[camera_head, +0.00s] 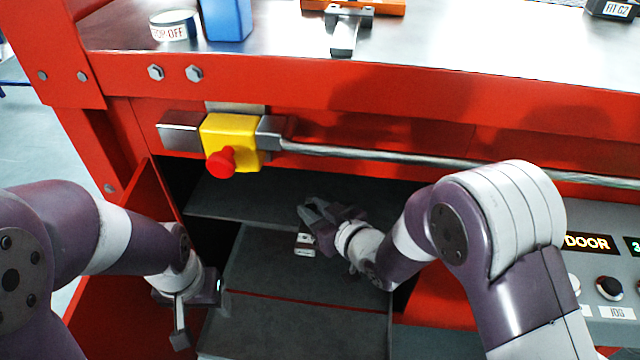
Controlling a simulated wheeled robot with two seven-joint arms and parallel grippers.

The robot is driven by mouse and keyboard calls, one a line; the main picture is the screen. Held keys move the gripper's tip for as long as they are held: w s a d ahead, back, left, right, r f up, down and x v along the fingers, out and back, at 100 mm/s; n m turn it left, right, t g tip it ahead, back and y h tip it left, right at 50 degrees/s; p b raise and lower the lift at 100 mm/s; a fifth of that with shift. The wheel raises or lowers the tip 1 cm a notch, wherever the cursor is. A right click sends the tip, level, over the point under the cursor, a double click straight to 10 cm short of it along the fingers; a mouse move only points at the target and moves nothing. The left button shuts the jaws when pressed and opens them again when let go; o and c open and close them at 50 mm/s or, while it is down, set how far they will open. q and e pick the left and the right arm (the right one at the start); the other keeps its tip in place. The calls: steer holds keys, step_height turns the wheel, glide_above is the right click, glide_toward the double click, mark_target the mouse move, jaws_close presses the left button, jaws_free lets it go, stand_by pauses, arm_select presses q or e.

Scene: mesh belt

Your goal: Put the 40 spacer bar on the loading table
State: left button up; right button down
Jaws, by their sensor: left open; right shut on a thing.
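A small pale block with dark marks (305,245) shows at the fingers of my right gripper (311,220), inside the open compartment below the table. The gripper is shut on it. I take the block for the spacer bar, but its marking is too small to read and part of it is hidden by the fingers. My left gripper (200,308) is open and empty at the left side of the compartment, near the open red door (135,265). The steel table top (455,45), which I take for the loading table, lies above and beyond both grippers.
On the table top stand a round labelled tin (174,26), a blue container (226,18), a grey metal piece (345,35) and a black box (612,9). A yellow switch with a red knob (222,161) and a rail (400,156) run along the front. A control panel (600,270) is at right.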

steer(key=w+b, duration=0.1)
steer(key=w, duration=0.2)
steer(key=w+d, duration=0.1)
steer(key=w, duration=0.2)
steer(key=w+d+b, duration=0.1)
steer(key=w, duration=0.3)
steer(key=shift+w+b, duration=0.1)
steer(key=shift+b, duration=0.25)
steer(key=shift+w+d+f+b, duration=0.2)
steer(key=shift+w+b, duration=0.1)
steer(key=shift+w, duration=0.25)
step_height(320, 180, down, 4)
steer(key=b, duration=0.2)
steer(key=shift+s+r+b, duration=0.15)
steer(key=shift+r+b, duration=0.05)
steer(key=shift+b, duration=0.2)
steer(key=shift+r, duration=0.25)
steer(key=shift+a+f, duration=0.1)
steer(key=shift+f, duration=0.1)
steer(key=c, duration=0.9)
jaws_free()
steer(key=shift+c, duration=0.2)
steer(key=shift+o, duration=0.2)
